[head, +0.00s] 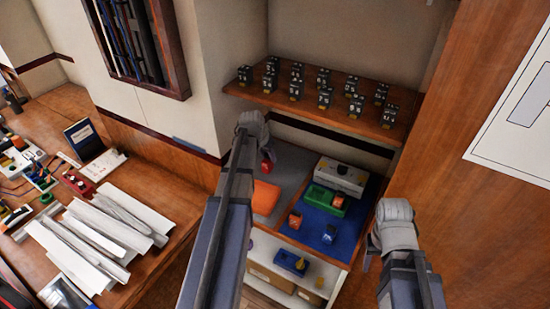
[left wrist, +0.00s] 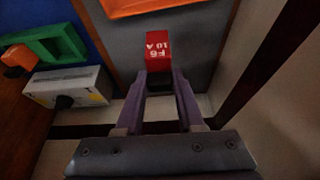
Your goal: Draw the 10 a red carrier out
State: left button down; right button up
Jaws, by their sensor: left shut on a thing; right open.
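The red carrier, marked 10 A (left wrist: 158,48), is between the fingertips of my left gripper (left wrist: 160,82), which is shut on it. In the head view the red carrier (head: 266,167) shows just beyond my left gripper (head: 256,145), over the grey part of the lower shelf. In the left wrist view its label reads upside down. Whether it touches the surface below I cannot tell. My right gripper (head: 393,228) is open and empty, in front of the wooden panel at the right; its fingertips are hard to see.
Several dark breaker blocks stand on the upper wooden shelf (head: 340,125). Below are an orange pad (head: 265,198), a green tray (head: 324,200), a white box (head: 341,177) and a blue mat (head: 318,232) with an orange-topped block (head: 295,219). A cluttered bench (head: 160,190) stands left.

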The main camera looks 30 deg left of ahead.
aim_at(267, 155)
pick_arm(q)
jog(key=shift+a+r, duration=0.1)
jog(key=shift+r, duration=0.05)
jog(key=shift+r+p, duration=2.4)
jog(key=shift+p, duration=0.15)
